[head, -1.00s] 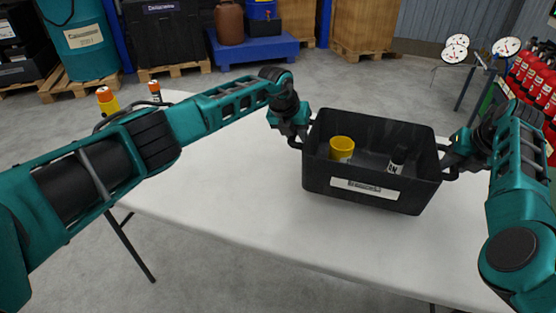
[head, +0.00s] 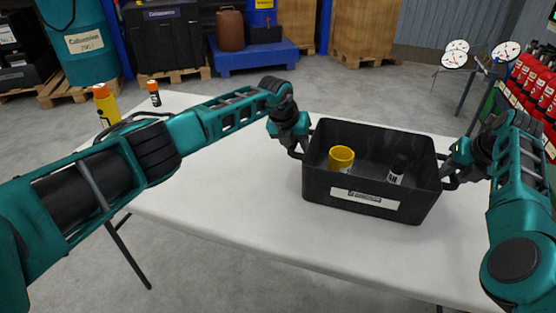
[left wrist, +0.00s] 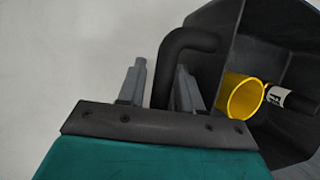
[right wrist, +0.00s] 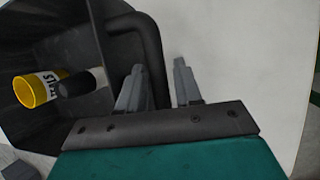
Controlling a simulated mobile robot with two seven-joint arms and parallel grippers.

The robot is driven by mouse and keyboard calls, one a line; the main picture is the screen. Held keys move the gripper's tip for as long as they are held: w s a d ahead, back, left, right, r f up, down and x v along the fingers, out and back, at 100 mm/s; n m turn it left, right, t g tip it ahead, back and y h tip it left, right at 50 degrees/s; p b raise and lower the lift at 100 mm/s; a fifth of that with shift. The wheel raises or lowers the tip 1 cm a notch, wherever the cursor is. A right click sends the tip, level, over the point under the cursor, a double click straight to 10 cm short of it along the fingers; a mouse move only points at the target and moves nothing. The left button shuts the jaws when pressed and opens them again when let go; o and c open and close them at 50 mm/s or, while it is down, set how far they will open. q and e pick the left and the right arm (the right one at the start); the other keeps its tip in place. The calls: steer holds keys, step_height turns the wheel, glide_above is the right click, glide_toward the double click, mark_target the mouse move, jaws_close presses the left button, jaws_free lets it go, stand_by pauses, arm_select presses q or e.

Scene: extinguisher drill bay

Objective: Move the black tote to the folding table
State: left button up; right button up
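The black tote (head: 322,186) is upright and appears to rest on the white folding table (head: 240,215). It has a white label in front. A yellow cup-like item (head: 341,158) and a dark cylinder with a white label (head: 397,170) are inside it. My left gripper (head: 296,144) is at the tote's left handle; in the left wrist view the handle (left wrist: 164,75) stands between parted fingers (left wrist: 162,82). My right gripper (head: 452,172) is at the right handle; in the right wrist view that handle (right wrist: 152,55) lies between parted fingers, with a gap showing.
Orange-capped bottles (head: 104,104) stand at the table's far left. Behind are a blue platform (head: 252,57), wooden crates (head: 366,30) and a teal drum (head: 86,45). Gauges (head: 506,50) and red extinguishers (head: 540,85) stand at right.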

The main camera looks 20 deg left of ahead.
arm_select(q)
steer(key=shift+o, duration=1.1)
arm_select(e)
steer(key=shift+o, duration=1.2)
arm_select(q)
steer(key=shift+r, duration=0.1)
steer(key=v, duration=1.1)
steer(key=shift+s+r, duration=0.2)
steer(key=shift+r, duration=0.15)
arm_select(e)
steer(key=v, duration=1.2)
steer(key=shift+s, duration=0.1)
